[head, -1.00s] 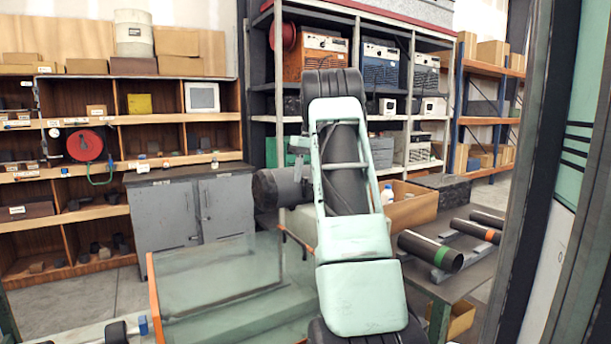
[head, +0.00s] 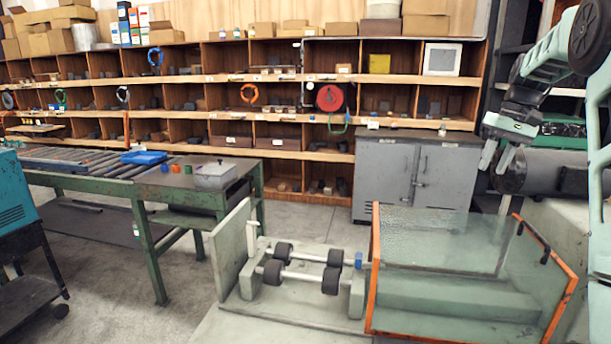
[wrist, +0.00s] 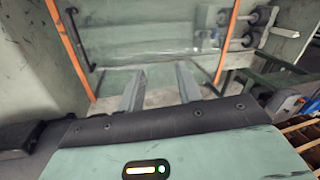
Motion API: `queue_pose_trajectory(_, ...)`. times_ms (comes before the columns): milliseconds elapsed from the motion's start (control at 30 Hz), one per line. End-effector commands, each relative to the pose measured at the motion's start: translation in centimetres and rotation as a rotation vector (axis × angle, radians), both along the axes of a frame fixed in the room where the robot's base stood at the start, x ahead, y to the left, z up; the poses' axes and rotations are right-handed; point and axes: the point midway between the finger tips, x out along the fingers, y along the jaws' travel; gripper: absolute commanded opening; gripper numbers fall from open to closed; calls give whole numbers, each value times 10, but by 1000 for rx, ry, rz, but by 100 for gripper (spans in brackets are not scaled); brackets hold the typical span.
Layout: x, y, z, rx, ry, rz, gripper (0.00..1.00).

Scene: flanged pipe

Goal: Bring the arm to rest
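My gripper (head: 497,157) is at the upper right of the head view, hanging from my pale green arm with its fingers pointing down. Its two fingers are apart, with nothing seen between them. In the wrist view the fingers (wrist: 160,88) also stand apart and empty, above a glass-panelled guard with orange edges. A dark grey cylinder (head: 545,172) lies just right of the gripper in the head view; my arm hides part of it. I cannot tell whether the gripper touches it.
The orange-edged glass guard (head: 440,240) stands below the gripper. Left of it is a roller stand (head: 300,272) with black wheels. A grey cabinet (head: 415,180) and wooden shelving (head: 290,100) stand behind. A green workbench (head: 150,190) is at left. Open floor lies between.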

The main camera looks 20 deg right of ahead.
Motion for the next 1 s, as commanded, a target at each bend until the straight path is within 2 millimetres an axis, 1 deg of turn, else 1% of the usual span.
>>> queue_pose_trajectory(33, 17, 40, -3, 2, -1, 55, 34)
queue_pose_trajectory(67, 24, 60, -5, 3, -1, 82, 34)
queue_pose_trajectory(100, 32, 88, -9, 3, -1, 117, 34)
queue_pose_trajectory(167, 41, 131, -14, 1, -2, 172, 34)
queue_pose_trajectory(200, 45, 160, -18, 0, -1, 210, 34)
queue_pose_trajectory(267, 46, 203, -24, -4, -1, 266, 34)
queue_pose_trajectory(300, 45, 232, -28, -8, -1, 307, 34)
queue_pose_trajectory(333, 42, 253, -31, -10, 1, 336, 34)
queue_pose_trajectory(367, 39, 275, -35, -13, 0, 366, 34)
queue_pose_trajectory(400, 32, 303, -39, -17, 0, 407, 34)
queue_pose_trajectory(433, 26, 324, -43, -22, 1, 438, 34)
queue_pose_trajectory(467, 18, 344, -47, -26, 1, 471, 34)
queue_pose_trajectory(500, 6, 370, -52, -32, 2, 512, 34)
queue_pose_trajectory(567, -15, 407, -60, -44, 1, 578, 34)
queue_pose_trajectory(600, -33, 430, -66, -53, 0, 625, 34)
queue_pose_trajectory(667, -62, 461, -75, -69, -2, 696, 34)
queue_pose_trajectory(700, -83, 480, -82, -80, -4, 744, 34)
queue_pose_trajectory(767, -116, 502, -92, -98, -10, 814, 34)
queue_pose_trajectory(800, -138, 512, -99, -111, -15, 858, 34)
queue_pose_trajectory(833, -153, 519, -104, -120, -17, 890, 34)
queue_pose_trajectory(900, -186, 528, -114, -139, -26, 955, 34)
queue_pose_trajectory(1000, -218, 532, -125, -161, -38, 1020, 34)
